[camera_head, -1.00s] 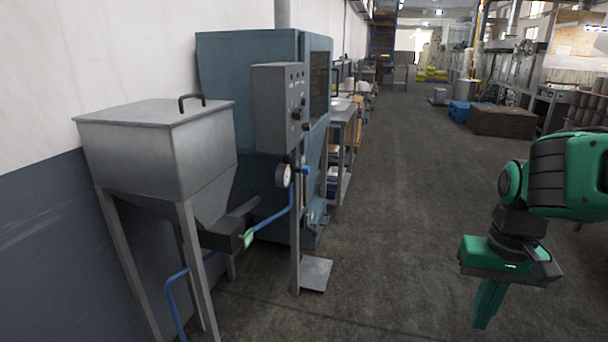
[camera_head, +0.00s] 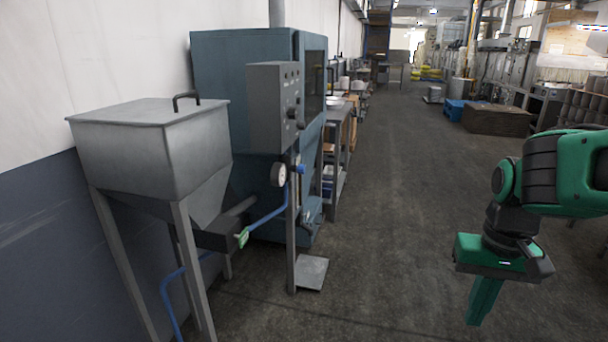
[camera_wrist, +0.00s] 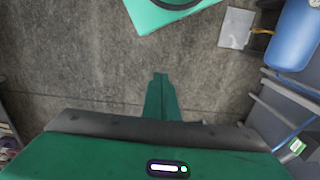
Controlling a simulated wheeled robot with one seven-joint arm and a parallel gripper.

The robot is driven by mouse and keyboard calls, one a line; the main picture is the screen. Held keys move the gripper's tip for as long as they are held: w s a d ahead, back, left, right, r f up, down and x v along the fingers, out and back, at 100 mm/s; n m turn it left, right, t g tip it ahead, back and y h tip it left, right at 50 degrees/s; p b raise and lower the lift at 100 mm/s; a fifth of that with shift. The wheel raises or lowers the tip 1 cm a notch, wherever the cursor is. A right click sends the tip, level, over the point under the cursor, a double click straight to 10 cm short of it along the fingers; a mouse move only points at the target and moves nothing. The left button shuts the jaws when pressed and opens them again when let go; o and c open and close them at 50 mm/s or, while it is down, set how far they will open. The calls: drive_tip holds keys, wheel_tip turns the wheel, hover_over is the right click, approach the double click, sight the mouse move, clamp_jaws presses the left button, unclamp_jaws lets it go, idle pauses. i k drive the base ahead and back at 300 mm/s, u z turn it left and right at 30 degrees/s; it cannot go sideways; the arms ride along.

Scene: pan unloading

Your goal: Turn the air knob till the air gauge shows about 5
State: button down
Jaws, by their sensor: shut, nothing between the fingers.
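The air gauge (camera_head: 278,174) is a small round white dial on the grey post beside the blue machine, left of centre in the head view. Its needle is too small to read. A small blue knob (camera_head: 300,169) sits just right of the gauge near the top of the post; I take it to be the air knob. My gripper (camera_head: 476,322) hangs at the right of the head view, fingers pointing down, far to the right of the gauge and knob. It is shut and empty, also in the wrist view (camera_wrist: 160,78), above bare floor.
A grey hopper (camera_head: 150,150) on legs stands at the left. A blue hose (camera_head: 265,218) runs to the post. A grey control box (camera_head: 270,105) is above the gauge. The post's foot plate (camera_head: 312,272) lies on the floor. The floor (camera_head: 400,200) between post and arm is clear.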

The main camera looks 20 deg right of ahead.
sight(301, 168)
drive_tip(key=k, duration=1.15)
drive_tip(key=z, duration=0.55)
drive_tip(key=i, duration=1.95)
drive_tip(key=u, duration=0.75)
